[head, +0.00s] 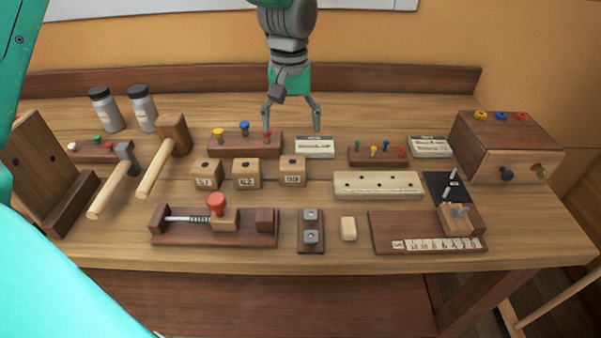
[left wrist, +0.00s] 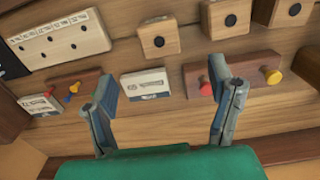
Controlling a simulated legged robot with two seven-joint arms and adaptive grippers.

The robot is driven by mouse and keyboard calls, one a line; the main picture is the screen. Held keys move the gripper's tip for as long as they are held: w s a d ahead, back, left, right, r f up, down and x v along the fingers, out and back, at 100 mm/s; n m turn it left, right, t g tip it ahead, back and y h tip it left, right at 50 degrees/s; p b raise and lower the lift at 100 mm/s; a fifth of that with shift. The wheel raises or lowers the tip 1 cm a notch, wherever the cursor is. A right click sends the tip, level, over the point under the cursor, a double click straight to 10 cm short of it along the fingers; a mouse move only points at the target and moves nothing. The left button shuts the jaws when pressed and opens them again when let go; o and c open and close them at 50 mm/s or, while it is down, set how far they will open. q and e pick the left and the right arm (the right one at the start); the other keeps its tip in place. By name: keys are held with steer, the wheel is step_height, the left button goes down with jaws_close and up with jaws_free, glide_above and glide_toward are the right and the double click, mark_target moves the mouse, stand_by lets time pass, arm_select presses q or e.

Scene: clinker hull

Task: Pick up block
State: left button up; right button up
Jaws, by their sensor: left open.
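A small plain pale block (head: 348,229) lies near the front. Which one is the task's block I cannot tell. My left gripper (head: 291,127) is open and empty, fingers pointing down, above the back of the bench behind the cubes. In the left wrist view its open fingers (left wrist: 163,85) frame a small card (left wrist: 146,84); cubes with dark round spots, one of them nearest (left wrist: 158,38), show beyond. My right gripper is not seen.
A pegged rack (head: 245,145) and a card (head: 314,147) lie near the left gripper. A drilled pale board (head: 378,184) and a wooden box (head: 507,147) stand right. A clamp-like fixture (head: 215,227) is in front.

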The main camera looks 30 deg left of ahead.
mark_target(294, 172)
arm_select(q)
steer(key=f, duration=0.7)
steer(key=shift+s+d+f, duration=0.1)
steer(key=shift+d, duration=0.2)
steer(key=shift+d+f, duration=0.15)
steer(key=shift+f, duration=0.4)
steer(key=f, duration=0.2)
steer(key=a+f, duration=0.1)
steer(key=f, duration=0.2)
steer(key=shift+a+f+b, duration=0.15)
steer(key=shift+b, duration=0.15)
steer(key=shift+d, duration=0.25)
steer(key=shift+c, duration=0.8)
steer(key=shift+d+r, duration=0.15)
steer(key=shift+r, duration=0.05)
steer(key=c, duration=1.1)
